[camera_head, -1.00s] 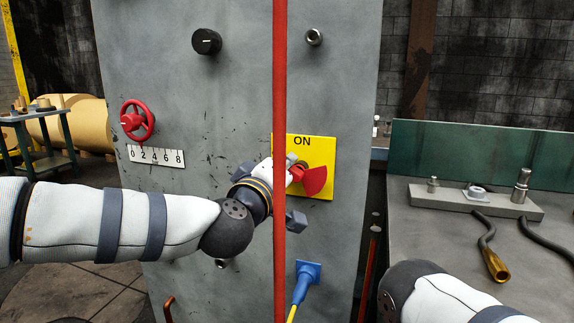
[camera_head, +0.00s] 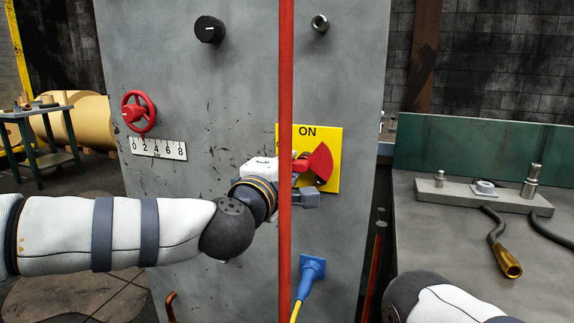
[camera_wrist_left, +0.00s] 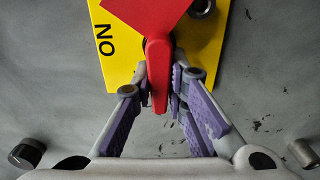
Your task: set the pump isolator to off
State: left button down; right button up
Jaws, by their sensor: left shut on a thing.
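The pump isolator is a red handle with a fan-shaped end (camera_head: 320,161) on a yellow plate (camera_head: 331,137) marked ON, fixed to a grey panel. My left gripper (camera_head: 299,180) is at the handle's left end, partly hidden by a red upright post. The left wrist view shows the red handle (camera_wrist_left: 158,75) between the purple-padded fingers, shut on it (camera_wrist_left: 160,88). The fan spreads to the upper right in the head view. The plate's lower left is hidden by the post and gripper. My right gripper is out of view.
The red post (camera_head: 285,80) stands in front of the panel (camera_head: 230,90). A red handwheel (camera_head: 139,111), a scale (camera_head: 158,149), a black knob (camera_head: 209,29) and a blue plug (camera_head: 312,268) are on the panel. A bench (camera_head: 440,235) with metal parts stands right.

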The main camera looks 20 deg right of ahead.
pick_arm(q)
jog(key=shift+d, duration=0.1)
dwell(0.4)
jog(key=c, duration=1.6)
grip_release()
jog(key=shift+o, duration=0.2)
jog(key=v, duration=1.2)
